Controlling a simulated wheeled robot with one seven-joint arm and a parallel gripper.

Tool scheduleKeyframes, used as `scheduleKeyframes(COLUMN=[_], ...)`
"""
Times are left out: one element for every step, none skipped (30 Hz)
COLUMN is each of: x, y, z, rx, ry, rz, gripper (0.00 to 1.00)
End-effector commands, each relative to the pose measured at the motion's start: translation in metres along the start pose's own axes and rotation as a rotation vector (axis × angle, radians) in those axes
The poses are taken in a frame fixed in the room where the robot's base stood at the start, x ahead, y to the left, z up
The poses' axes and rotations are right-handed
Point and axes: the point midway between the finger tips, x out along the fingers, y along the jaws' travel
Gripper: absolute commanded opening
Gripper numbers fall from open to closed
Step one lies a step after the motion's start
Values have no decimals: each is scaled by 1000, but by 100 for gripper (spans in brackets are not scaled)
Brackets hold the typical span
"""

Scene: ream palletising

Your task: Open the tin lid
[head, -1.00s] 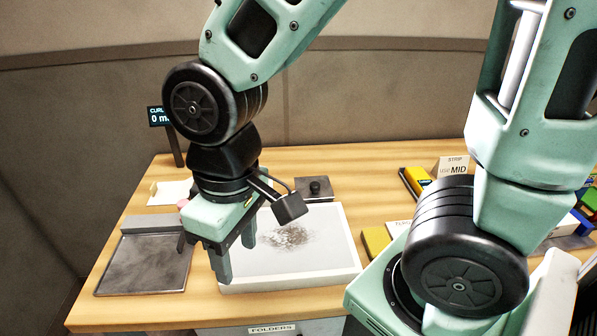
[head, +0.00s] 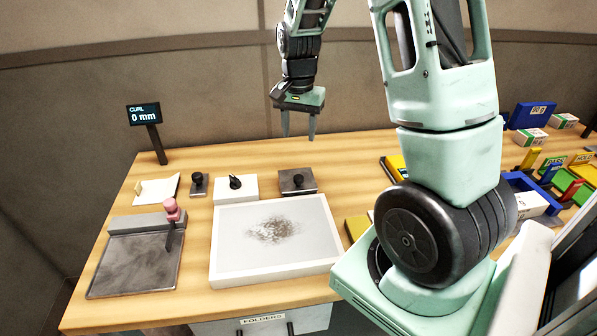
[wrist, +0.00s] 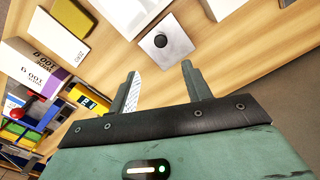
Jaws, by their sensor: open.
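A low grey metal square with a round black knob on top, which looks like the lidded tin (head: 296,187), stands at the back of the bench in the head view. Its lid lies flat on it. It also shows in the wrist view, where the tin lid (wrist: 176,47) lies just beyond the fingertips. My gripper (head: 299,135) is open and empty, pointing down above and a little behind the tin, apart from it. In the wrist view, my gripper's fingers (wrist: 160,70) are spread with bare wood between them. The tin's inside is hidden.
A white tray (head: 320,255) with brown specks lies in front of the tin. A white box (head: 222,190) with a black dial stands left of it. A dark plate (head: 130,272) with a pink-handled lever is at the left. Yellow and blue items crowd the right side.

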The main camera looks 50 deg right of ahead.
Motion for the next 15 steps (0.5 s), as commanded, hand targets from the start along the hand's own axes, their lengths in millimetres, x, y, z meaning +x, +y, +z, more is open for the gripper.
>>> scheduleKeyframes(x=[11,17,25,32,38,46,52,59,67,73,79,87,93,98,105], y=[1,1,1,1,1,1,1,1,0,0,0,1,0,0,0], z=[0,1,1,1,1,1,1,1,1,1,1,2,1,1,1], rx=[1,0,-1,-2,-2,-2,-2,-2,-2,-3,-2,-2,-3,-3,-3], ry=[-5,-5,-5,-5,-6,-6,-5,-6,-5,-5,-5,-5,-4,-4,-4], rz=[5,5,5,5,5,5,4,4,4,4,4,3,3,3,2], gripper=[49,49,49,49,49,49,49,49,49,49,49,49,49,49,49])
